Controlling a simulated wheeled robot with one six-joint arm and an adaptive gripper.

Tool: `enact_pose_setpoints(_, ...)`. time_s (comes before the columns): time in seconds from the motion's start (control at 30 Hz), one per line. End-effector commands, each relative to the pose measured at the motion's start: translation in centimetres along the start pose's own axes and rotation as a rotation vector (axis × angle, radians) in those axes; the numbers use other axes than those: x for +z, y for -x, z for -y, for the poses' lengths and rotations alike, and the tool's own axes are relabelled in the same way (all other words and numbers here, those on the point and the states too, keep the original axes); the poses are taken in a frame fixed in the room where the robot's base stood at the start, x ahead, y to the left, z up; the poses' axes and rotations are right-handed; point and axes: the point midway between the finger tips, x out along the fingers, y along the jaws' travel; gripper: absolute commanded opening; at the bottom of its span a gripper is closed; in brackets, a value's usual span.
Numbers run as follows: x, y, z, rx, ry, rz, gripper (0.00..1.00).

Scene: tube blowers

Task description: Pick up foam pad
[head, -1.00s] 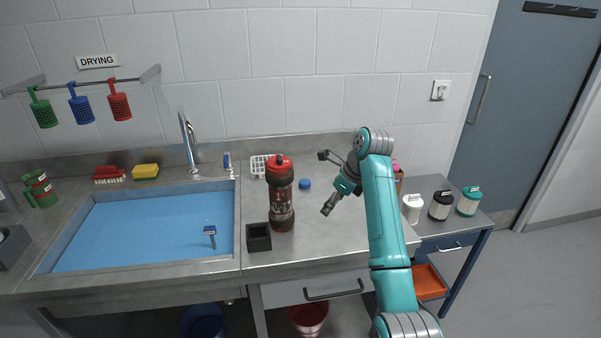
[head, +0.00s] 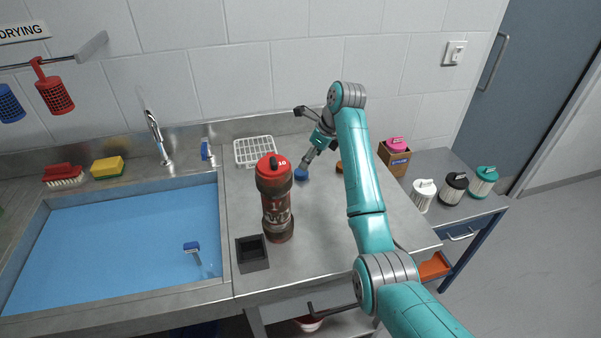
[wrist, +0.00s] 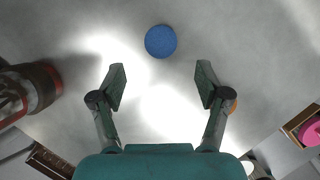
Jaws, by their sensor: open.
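A blue round pad, which looks like the foam pad (head: 301,175), lies flat on the steel counter to the right of the red and dark tube. It also shows whole in the wrist view (wrist: 160,41), top centre. My gripper (head: 309,160) points down just over it in the head view. In the wrist view my gripper (wrist: 161,78) is open and empty, with the pad beyond its fingertips and roughly centred between them. How high the fingertips are above the counter is hard to tell.
The red-capped tube (head: 276,205) stands upright left of my gripper, behind a black holder (head: 252,255). An orange round thing (head: 339,166) lies right of the pad. A white rack (head: 255,151) is behind, a brown box (head: 394,160) right. The sink (head: 110,235) is left.

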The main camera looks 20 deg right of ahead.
Motion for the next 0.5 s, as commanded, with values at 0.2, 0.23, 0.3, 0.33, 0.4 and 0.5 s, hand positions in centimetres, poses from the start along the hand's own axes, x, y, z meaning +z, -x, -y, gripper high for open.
enact_pose_setpoints(0.2,0.0,-1.8,0.0,-0.001,0.000,0.000,0.75)
enact_pose_setpoints(0.23,0.0,-2.0,0.0,-0.001,0.000,0.000,0.75)
enact_pose_setpoints(0.3,0.1,-2.5,0.0,0.000,-0.001,-0.001,0.75)
enact_pose_setpoints(0.33,0.1,-2.9,0.0,0.001,-0.001,-0.001,0.75)
enact_pose_setpoints(0.4,0.2,-3.9,0.1,0.001,-0.001,-0.001,0.75)
enact_pose_setpoints(0.5,0.4,-5.3,0.1,0.002,-0.001,-0.001,0.75)
